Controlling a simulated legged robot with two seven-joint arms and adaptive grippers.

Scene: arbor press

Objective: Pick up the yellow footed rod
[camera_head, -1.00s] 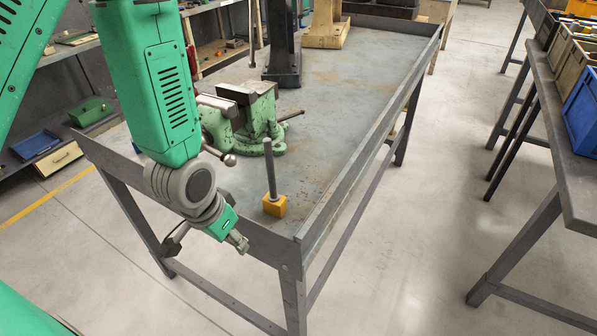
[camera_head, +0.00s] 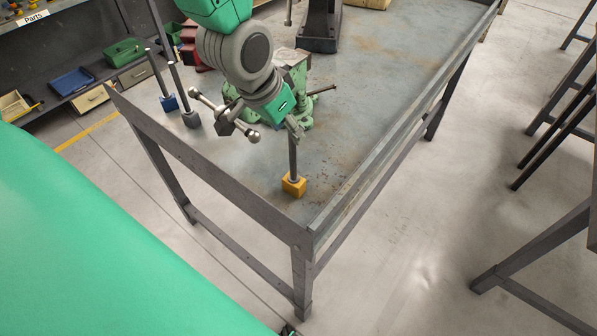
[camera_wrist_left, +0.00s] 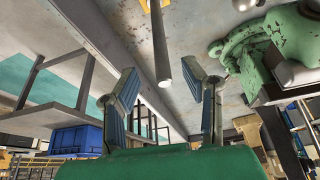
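The yellow footed rod (camera_head: 293,186) stands upright on the grey bench near its front right corner, a thin grey rod on a yellow block. My left gripper (camera_head: 266,128) hangs over the bench at the rod's upper end, open and empty. One finger overlaps the rod's top in the head view. In the left wrist view, the grey rod (camera_wrist_left: 158,42) comes down from the top edge. Its free end lies between the lines of the two spread fingers (camera_wrist_left: 161,82), apparently just beyond their tips and not touching. My right gripper is not in view.
A green vise (camera_head: 296,70) with a ball-ended handle (camera_head: 205,99) stands close behind the left gripper. A blue footed rod (camera_head: 169,103) and a grey footed rod (camera_head: 191,119) stand at the bench's left. A raised rim (camera_head: 215,182) edges the bench.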

